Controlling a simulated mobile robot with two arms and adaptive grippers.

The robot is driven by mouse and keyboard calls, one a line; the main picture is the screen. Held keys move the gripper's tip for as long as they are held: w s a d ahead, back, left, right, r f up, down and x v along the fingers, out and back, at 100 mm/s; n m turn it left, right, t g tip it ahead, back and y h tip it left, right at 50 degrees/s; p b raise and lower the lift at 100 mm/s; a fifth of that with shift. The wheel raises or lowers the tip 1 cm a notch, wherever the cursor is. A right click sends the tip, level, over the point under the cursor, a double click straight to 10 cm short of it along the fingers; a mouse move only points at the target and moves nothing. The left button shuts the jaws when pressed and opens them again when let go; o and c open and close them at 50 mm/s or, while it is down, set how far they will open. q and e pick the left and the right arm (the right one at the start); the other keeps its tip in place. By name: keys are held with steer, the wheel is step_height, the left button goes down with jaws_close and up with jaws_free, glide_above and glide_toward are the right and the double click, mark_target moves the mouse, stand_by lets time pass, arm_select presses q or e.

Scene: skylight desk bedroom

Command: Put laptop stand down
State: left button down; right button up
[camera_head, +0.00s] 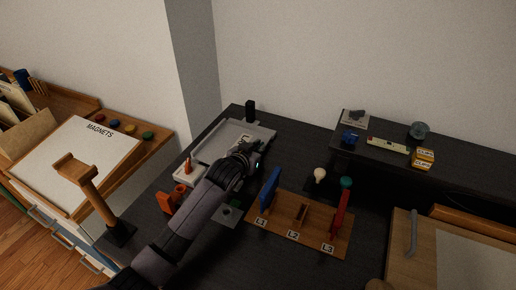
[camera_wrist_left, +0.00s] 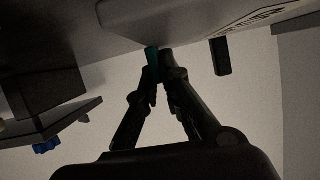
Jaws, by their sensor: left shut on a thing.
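The laptop stand appears to be the pale grey, tray-like piece with a raised rim (camera_head: 212,150) at the back left of the dark desk. In the left wrist view it seems to be the large grey slab (camera_wrist_left: 180,20) at the top. My left gripper (camera_head: 248,155) is at the stand's right side, with its fingers (camera_wrist_left: 160,62) closed at the slab's edge. A small teal bit shows beside the fingertips. The arm and gripper hide part of the stand, and I cannot tell whether it rests fully on the desk. My right gripper is not in view.
A wooden rack (camera_head: 292,236) marked L1, L2, L3 holds a blue piece (camera_head: 270,188) and a red one (camera_head: 342,208). A black block (camera_head: 250,111) stands behind the stand. Orange items (camera_head: 166,203) and a wooden stand (camera_head: 95,200) are at left. A raised shelf (camera_head: 375,163) is right.

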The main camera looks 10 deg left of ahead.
arm_select(q)
steer(key=shift+r, duration=0.15)
steer(key=c, duration=2.2)
jaws_free()
steer(key=shift+f, duration=0.2)
steer(key=o, duration=0.4)
steer(key=shift+r, duration=0.1)
